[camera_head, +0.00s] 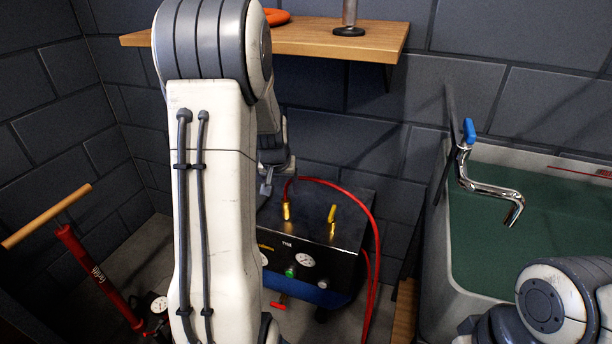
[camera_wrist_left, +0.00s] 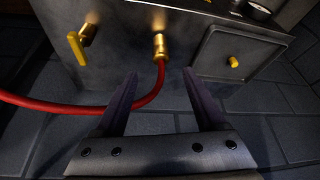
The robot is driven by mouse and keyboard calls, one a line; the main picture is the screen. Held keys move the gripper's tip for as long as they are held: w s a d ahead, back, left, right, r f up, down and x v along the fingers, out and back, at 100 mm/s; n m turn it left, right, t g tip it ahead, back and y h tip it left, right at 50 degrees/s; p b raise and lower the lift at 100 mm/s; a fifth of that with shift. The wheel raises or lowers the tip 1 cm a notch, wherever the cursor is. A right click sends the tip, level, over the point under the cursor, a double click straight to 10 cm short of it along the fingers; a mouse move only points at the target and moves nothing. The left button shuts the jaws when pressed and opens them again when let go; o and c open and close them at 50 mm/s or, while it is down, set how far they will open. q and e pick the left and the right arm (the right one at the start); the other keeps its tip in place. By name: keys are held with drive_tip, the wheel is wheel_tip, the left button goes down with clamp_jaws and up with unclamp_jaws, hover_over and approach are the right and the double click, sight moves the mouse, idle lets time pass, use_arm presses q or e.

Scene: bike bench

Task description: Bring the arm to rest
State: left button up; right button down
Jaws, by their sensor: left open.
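My left arm (camera_head: 215,200) rises through the middle of the head view and hides much of what is behind it. My left gripper (camera_head: 268,182) shows only in part there, beside the black compressor box (camera_head: 345,225). In the left wrist view the left gripper (camera_wrist_left: 163,90) is open, with nothing between its two dark fingers. The red hose (camera_wrist_left: 150,95) with its brass fitting (camera_wrist_left: 160,46) lies beyond the fingertips. Part of my right arm (camera_head: 560,305) shows at the lower right; its gripper is out of the picture.
A red floor pump (camera_head: 95,275) with a wooden handle stands at the left. A wooden shelf (camera_head: 340,38) is on the wall. A basin (camera_head: 470,280) with a green interior and a blue-handled tap (camera_head: 490,185) is at the right. The red hose (camera_head: 375,230) loops beside the compressor.

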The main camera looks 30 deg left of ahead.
use_arm(q)
drive_tip(key=s+d+r+m+g+h, duration=0.1)
drive_tip(key=s+d+r+m, duration=0.15)
drive_tip(key=d, duration=0.95)
drive_tip(key=s+d+r+m+h, duration=0.1)
drive_tip(key=s+d+m+h, duration=0.2)
drive_tip(key=d, duration=1)
drive_tip(key=s+d+r+m+g, duration=0.15)
drive_tip(key=s+d+m, duration=0.35)
drive_tip(key=s, duration=0.5)
drive_tip(key=s+d+m+g, duration=0.25)
drive_tip(key=s+d, duration=0.35)
drive_tip(key=s, duration=0.3)
wheel_tip(320, 180, up, 28)
drive_tip(key=t+p, duration=0.1)
drive_tip(key=p, duration=2.6)
drive_tip(key=shift+f+y+p, duration=0.25)
drive_tip(key=shift+y+p, duration=0.05)
drive_tip(key=shift+y, duration=0.1)
drive_tip(key=shift+f, duration=0.1)
drive_tip(key=shift+w+d, duration=0.1)
drive_tip(key=shift+d, duration=0.45)
